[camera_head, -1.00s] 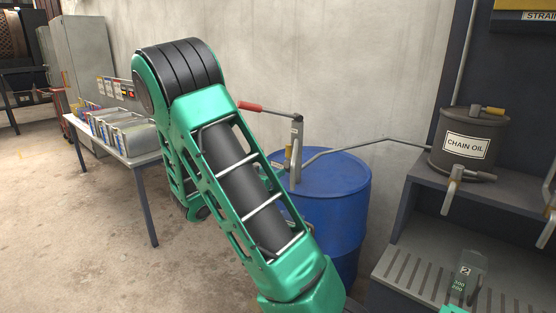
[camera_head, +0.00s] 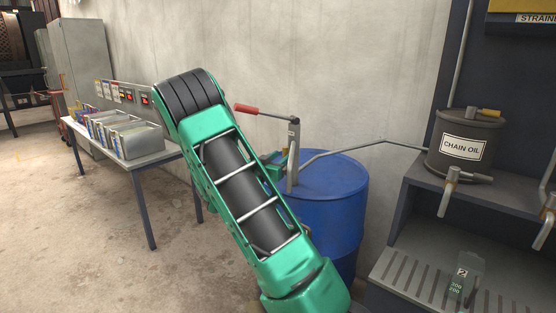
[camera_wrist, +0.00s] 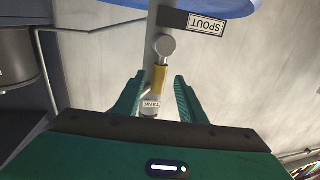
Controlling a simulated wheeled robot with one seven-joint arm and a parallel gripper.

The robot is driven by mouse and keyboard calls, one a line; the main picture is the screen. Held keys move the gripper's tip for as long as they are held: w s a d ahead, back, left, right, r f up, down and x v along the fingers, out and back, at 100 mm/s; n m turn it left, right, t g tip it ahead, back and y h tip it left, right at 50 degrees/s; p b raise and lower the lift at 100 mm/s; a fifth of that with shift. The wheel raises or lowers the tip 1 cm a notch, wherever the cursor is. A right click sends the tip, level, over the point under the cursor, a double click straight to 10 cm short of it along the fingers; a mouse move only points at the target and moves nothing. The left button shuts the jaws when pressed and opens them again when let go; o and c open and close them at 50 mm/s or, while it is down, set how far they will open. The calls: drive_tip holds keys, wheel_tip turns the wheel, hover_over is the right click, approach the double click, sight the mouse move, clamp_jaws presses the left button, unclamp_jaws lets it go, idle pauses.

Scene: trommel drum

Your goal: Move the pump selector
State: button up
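The pump selector (camera_wrist: 159,78) is a short lever with a yellow sleeve on a round silver pivot, in the wrist view. It lies along the pump body and points at a label reading TANK (camera_wrist: 151,104). A label reading SPOUT (camera_wrist: 192,23) is on the other side of the pivot. My gripper (camera_wrist: 159,82) is open, its two green fingers on either side of the lever's yellow sleeve, with gaps visible. Whether the sleeve is at fingertip depth I cannot tell. In the head view the selector is hidden; the pump (camera_head: 293,155) stands on a blue drum (camera_head: 335,200).
The pump's red-handled crank (camera_head: 246,109) sticks out left above my arm. A pipe (camera_head: 385,142) runs right to the chain oil tank (camera_head: 466,140) on a dark shelf. A table with bins (camera_head: 135,140) stands at left. The concrete wall (camera_head: 300,60) is behind the drum.

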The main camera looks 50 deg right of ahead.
drive_tip(key=shift+w+d, duration=0.1)
drive_tip(key=shift+d, duration=0.4)
